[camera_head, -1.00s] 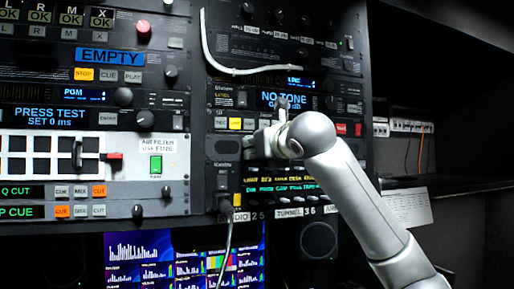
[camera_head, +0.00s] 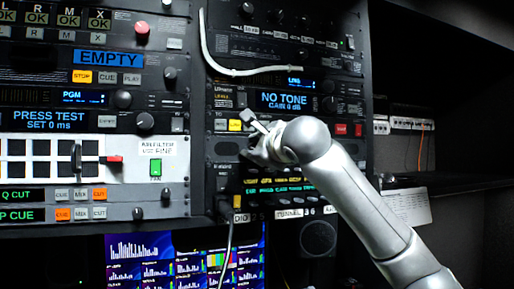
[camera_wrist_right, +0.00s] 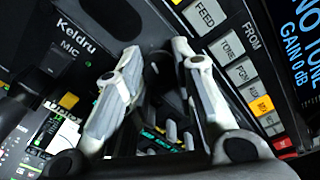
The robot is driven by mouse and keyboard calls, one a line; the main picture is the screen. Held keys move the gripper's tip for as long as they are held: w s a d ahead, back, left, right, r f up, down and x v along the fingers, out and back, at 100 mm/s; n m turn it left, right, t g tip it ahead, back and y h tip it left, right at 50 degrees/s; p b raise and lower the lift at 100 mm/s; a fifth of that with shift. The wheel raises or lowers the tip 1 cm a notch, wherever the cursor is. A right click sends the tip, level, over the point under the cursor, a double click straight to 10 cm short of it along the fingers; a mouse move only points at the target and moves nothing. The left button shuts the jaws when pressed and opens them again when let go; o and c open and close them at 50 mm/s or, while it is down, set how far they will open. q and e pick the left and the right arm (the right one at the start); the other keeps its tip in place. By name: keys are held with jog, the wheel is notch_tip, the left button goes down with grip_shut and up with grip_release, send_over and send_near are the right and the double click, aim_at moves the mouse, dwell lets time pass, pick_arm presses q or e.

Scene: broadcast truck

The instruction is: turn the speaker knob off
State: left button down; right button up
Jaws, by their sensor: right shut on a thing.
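The speaker knob appears as a dark, mostly hidden round shape (camera_wrist_right: 158,68) between the fingers of my right gripper in the right wrist view. My right gripper (camera_wrist_right: 158,82) has a pale finger on each side of it and is closed on it. In the head view my right gripper (camera_head: 250,135) is at the rack panel below the NO TONE display (camera_head: 284,101), with one finger tilted to the upper left. The gripper covers the knob there, so its pointer cannot be read. My left gripper is not in view.
A row of buttons (camera_wrist_right: 238,72) lies close beside the right finger in the wrist view. A white cable (camera_head: 208,50) hangs across the upper rack. A grey cable (camera_head: 229,250) hangs below, before the lit monitors (camera_head: 190,265). A dark shelf (camera_head: 440,186) is at the right.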

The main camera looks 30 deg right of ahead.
jog(key=n, duration=0.3)
jog(key=n+p, duration=0.1)
jog(key=n, duration=0.2)
jog(key=shift+w+a+f, duration=0.1)
jog(key=shift+f, duration=0.1)
grip_shut()
jog(key=n+p, duration=0.1)
jog(key=n, duration=0.5)
jog(key=shift+n+t, duration=0.3)
jog(key=shift+n, duration=0.1)
jog(key=o, duration=0.8)
grip_release()
jog(key=shift+c, duration=0.2)
jog(key=shift+r, duration=0.15)
jog(key=shift+s, duration=0.25)
